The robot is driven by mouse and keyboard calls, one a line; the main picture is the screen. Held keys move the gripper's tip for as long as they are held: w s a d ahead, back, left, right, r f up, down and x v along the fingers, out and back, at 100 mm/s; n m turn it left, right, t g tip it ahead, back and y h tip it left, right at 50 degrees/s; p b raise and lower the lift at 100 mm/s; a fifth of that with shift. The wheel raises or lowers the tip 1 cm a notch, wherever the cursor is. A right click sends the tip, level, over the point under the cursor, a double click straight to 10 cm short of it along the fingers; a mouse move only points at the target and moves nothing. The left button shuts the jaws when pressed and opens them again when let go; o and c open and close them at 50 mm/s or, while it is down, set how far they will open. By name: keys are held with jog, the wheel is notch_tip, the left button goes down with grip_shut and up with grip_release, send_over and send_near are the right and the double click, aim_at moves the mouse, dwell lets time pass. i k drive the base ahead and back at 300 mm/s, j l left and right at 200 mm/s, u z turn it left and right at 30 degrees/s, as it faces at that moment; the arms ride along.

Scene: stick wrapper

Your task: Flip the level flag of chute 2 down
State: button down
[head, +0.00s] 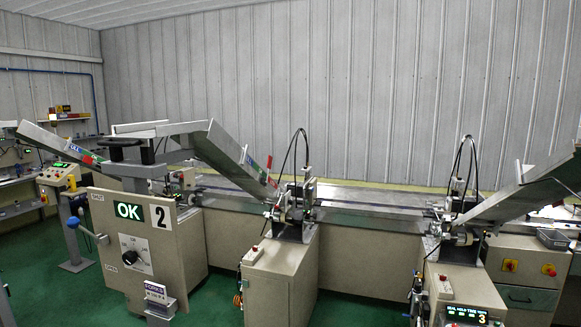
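A control cabinet (185,245) with a large number 2 plate (160,216) and a green OK display (129,211) stands at the left. A sloping metal chute (225,152) runs down to the right from behind it to the middle feeder (293,205). A small red piece (269,162), which looks like a flag, stands raised at the chute's lower side. I cannot tell for certain that this chute is number 2. My gripper does not show in the head view.
Another chute (55,145) slopes at the far left, and a third (525,190) at the right. A long conveyor (370,212) runs behind the feeders. Green floor (215,300) is open in front.

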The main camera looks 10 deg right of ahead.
aim_at(270, 158)
jog(key=i+l, duration=0.35)
jog(key=i, duration=0.3)
jog(key=i+l+u, duration=0.15)
jog(key=i+l, duration=0.25)
jog(key=i, duration=0.25)
jog(key=i+l, duration=0.4)
jog(key=i, duration=0.25)
jog(key=i+l+u, duration=0.1)
jog(key=i+l, duration=0.35)
jog(key=i, duration=0.2)
